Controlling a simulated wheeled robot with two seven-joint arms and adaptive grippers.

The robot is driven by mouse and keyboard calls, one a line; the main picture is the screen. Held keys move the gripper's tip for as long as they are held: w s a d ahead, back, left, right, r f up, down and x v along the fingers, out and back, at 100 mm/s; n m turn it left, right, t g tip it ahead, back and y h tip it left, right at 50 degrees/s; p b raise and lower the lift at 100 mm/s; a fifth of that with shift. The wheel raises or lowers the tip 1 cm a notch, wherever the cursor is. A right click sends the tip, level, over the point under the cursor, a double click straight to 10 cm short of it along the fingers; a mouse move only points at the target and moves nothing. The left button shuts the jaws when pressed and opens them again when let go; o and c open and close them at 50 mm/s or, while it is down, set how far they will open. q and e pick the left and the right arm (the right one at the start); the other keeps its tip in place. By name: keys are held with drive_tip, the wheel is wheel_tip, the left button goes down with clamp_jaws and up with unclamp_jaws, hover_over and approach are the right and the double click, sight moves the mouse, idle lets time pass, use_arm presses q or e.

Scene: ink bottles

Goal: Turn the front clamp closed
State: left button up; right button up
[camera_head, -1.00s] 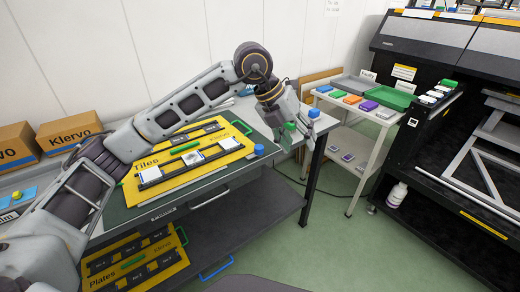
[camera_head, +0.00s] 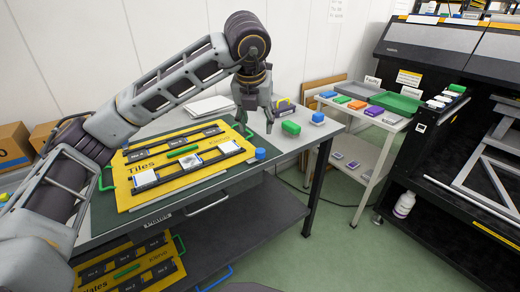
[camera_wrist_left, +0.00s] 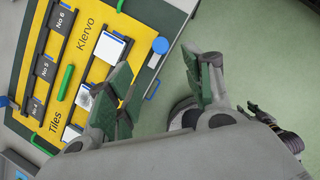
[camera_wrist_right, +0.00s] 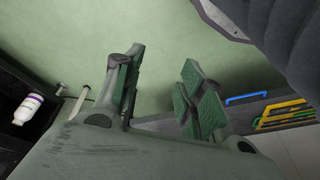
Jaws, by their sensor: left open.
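The yellow Tiles board (camera_head: 205,174) lies on the green-topped table, with dark rails and white tiles on it. In the left wrist view the open fingers (camera_wrist_left: 163,95) lie below the knob. My right gripper (camera_wrist_right: 165,92) is open and empty over the floor.
A trolley (camera_head: 375,125) with trays and coloured blocks stands to the right, beside a dark machine (camera_head: 440,60). Another yellow board (camera_head: 130,265) lies on the lower shelf.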

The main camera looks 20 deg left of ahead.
sight(260, 151)
use_arm(q)
drive_tip(key=shift+f, duration=0.15)
drive_tip(key=b+x, duration=0.2)
drive_tip(key=x, duration=1)
drive_tip(key=shift+f+b, duration=0.15)
drive_tip(key=shift+b, duration=0.15)
drive_tip(key=shift+w+f, duration=0.1)
drive_tip(key=shift+f, duration=0.2)
drive_tip(key=shift+w+f, duration=0.15)
drive_tip(key=shift+f, duration=0.15)
use_arm(e)
drive_tip(key=shift+s+a+r+t, duration=0.2)
drive_tip(key=shift+a+r+t, duration=0.25)
drive_tip(key=shift+r, duration=0.15)
